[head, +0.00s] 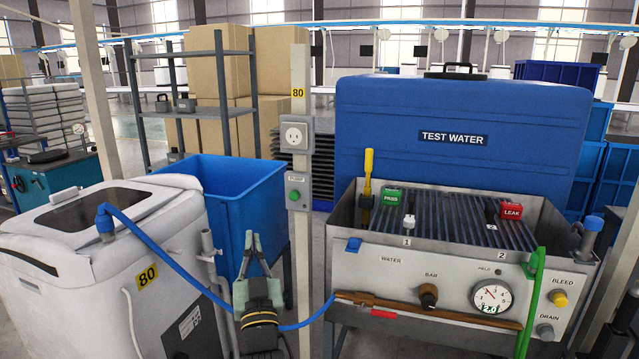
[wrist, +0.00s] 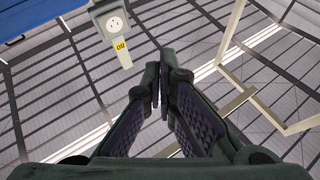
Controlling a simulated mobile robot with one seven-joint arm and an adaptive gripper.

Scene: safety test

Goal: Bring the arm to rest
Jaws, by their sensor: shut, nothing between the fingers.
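My gripper (head: 256,262) stands upright in front of the blue bin in the head view, with its fingers pointing up. In the wrist view its fingertips (wrist: 161,75) are together and nothing is between them. The wrist view looks up past the fingers to the roof and a post-mounted socket. In the head view a blue hose (head: 170,262) runs from the top of the white machine (head: 100,265) and passes behind my wrist. I cannot tell whether the hose touches my arm.
The post (head: 300,230) with a socket and green button stands right of my gripper. The water test bench (head: 450,265), with knob, gauge and red-handled tool, is farther right. The blue bin (head: 215,190) is behind. Open space around my gripper is narrow.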

